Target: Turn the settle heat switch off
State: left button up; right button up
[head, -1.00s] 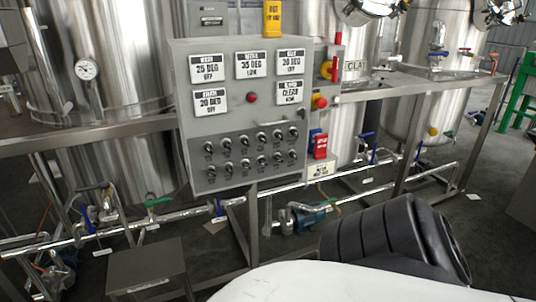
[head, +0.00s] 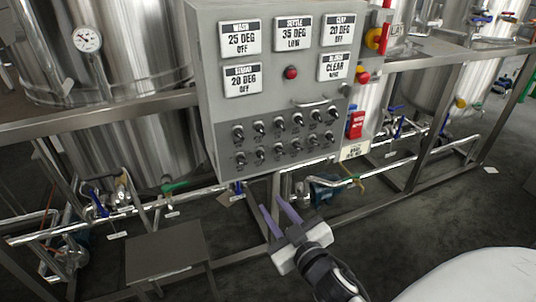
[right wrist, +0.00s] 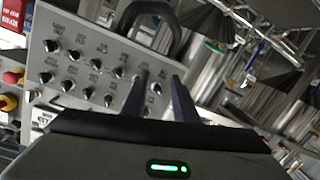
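The grey control panel (head: 226,110) carries two rows of black rotary switches (head: 278,123); they also show in the right wrist view (right wrist: 95,65). Their labels are too small to read, so I cannot tell which is the settle heat switch. The settle display (head: 295,33) reads 35 DEG, LOW. My right gripper (head: 272,203) is below the panel in the head view, its two fingers apart and empty. In the right wrist view its fingers (right wrist: 160,82) point up at the panel and overlap the right end of the switch rows. My left gripper is not in view.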

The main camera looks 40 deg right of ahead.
jog(key=t, duration=0.2)
send_near(262, 157)
jog(key=shift+g+h, duration=0.3)
jog(key=shift+h, duration=0.3)
jog(key=x, duration=0.3)
jog(key=p+x, duration=0.1)
jog(key=x, duration=0.5)
jog(key=shift+a+r, duration=0.2)
jog(key=shift+a, duration=0.15)
jog(key=c, duration=0.6)
grip_shut()
